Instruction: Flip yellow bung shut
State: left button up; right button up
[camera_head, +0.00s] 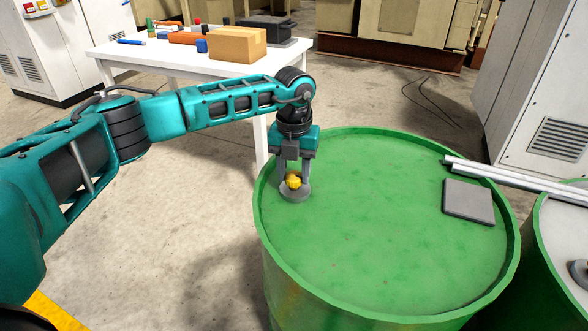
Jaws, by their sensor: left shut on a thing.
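A yellow bung (293,181) sits at a round grey fitting (295,194) on the top of a green drum (380,235), near the drum's left rim. My left gripper (292,178) points straight down over it, with its fingers on both sides of the bung, and is shut on it. The fingers hide part of the bung, so I cannot tell its exact tilt. My right gripper is not in view.
A grey square plate (468,202) lies on the drum top at the right. Pale metal bars (520,174) cross the drum's right rim towards a second green drum (560,250). A white table (170,52) with a cardboard box (238,44) and tools stands behind.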

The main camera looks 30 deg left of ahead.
aim_at(294, 176)
pick_arm(q)
jog(key=o, duration=1.1)
jog(key=shift+c, duration=0.2)
notch_tip(294, 176, up, 13)
jog(key=shift+f, duration=0.1)
